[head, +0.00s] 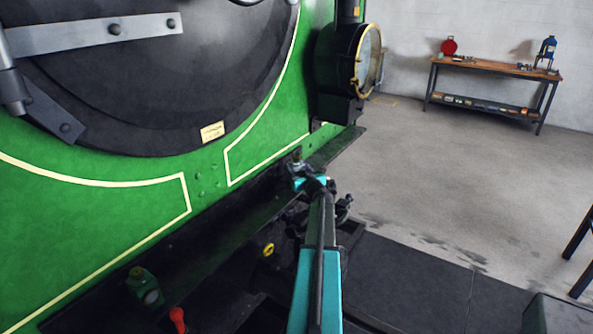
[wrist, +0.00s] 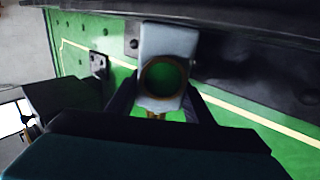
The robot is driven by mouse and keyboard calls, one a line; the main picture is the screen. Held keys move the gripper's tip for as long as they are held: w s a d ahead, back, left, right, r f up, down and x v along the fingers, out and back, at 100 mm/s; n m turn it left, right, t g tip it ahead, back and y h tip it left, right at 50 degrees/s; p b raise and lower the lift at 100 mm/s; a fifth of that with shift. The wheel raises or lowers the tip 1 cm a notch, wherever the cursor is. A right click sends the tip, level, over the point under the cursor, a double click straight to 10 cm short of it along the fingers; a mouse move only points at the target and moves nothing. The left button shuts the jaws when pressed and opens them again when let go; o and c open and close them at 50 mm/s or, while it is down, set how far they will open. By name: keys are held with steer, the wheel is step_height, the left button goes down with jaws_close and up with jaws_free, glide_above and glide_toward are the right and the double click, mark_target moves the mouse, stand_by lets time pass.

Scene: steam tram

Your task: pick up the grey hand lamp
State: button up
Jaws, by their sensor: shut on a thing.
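The grey hand lamp (wrist: 178,40) is between the two fingers of my gripper (wrist: 163,88) in the wrist view. It has a pale grey body and a round, brass-brown ringed lens with green in it. My gripper is shut on it, one finger at each side. In the head view the lamp (head: 298,166) is small, with a brass-coloured top, at the far end of my arm and partly hidden by my gripper (head: 303,178). It is close to the dark ledge (head: 237,218) below the green engine front. I cannot tell whether it touches the ledge.
A green lamp (head: 143,286) with a brass top and a red-topped object (head: 178,318) stand at the lower left. A yellow item (head: 268,249) lies left of my arm. A large headlamp (head: 361,62) rises beyond my gripper. A workbench (head: 492,66) stands far right; floor between is clear.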

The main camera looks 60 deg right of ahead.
mark_target(298, 161)
steer(key=shift+r, duration=0.2)
steer(key=shift+r, duration=0.55)
steer(key=shift+s+a+r, duration=0.15)
steer(key=shift+a+r, duration=0.05)
steer(key=shift+r, duration=0.35)
steer(key=shift+s+a+r, duration=0.15)
steer(key=shift+r, duration=0.35)
steer(key=s+a+r+b, duration=0.1)
steer(key=s+a, duration=0.8)
steer(key=a, duration=0.2)
steer(key=shift+s+a+r+b, duration=0.25)
steer(key=shift+s+a+b, duration=0.05)
steer(key=shift+a+b, duration=0.1)
